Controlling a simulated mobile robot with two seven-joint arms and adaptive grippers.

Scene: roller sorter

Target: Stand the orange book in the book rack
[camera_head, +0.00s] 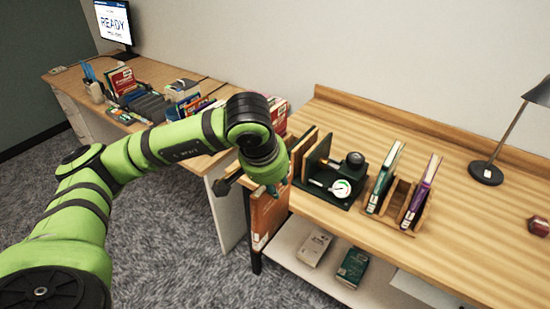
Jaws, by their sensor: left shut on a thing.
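The orange book (268,216) hangs upright at the left end of the right-hand table, with a white label low on its cover. My left gripper (262,188) is shut on its upper part; the fingers are partly hidden by the wrist. The wooden book rack (398,196) stands on the table to the right of the gripper. A green book (385,177) stands in its left side and a purple book (421,190) in its right side, with a gap between them. My right gripper is not in view.
A dark device with a round gauge (341,188) and upright wooden boards (314,158) stands between gripper and rack. A lamp (487,172) and a small red object (538,226) are at right. Boxes lie on the lower shelf (290,233). A cluttered desk is behind left.

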